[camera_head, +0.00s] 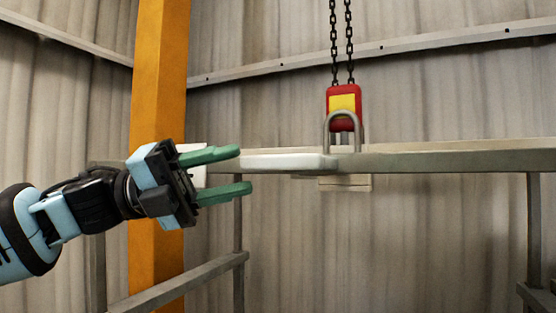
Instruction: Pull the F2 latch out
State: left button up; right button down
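No label reading F2 can be read, and I cannot tell which part is the latch. My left gripper (244,169) is at centre left, its two green fingers spread apart and pointing right. A pale flat bar end (285,163) with a rounded corner lies just right of the fingertips and shows in the gap between them. I cannot tell whether they touch it. A grey U-shaped loop (326,131) stands on the beam in front of a red and yellow hoist block (343,97). My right gripper is not in view.
A long grey beam (450,160) runs to the right edge on a post (534,230). Two chains (333,40) rise from the hoist block. An orange column (158,75) stands behind my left gripper. A lower rail (185,283) slopes below it. Corrugated walls close the back.

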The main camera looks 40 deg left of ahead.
aim_at(255, 167)
pick_arm(q)
jog(key=shift+x, duration=3.55)
jog(key=shift+f, duration=0.1)
grip_shut()
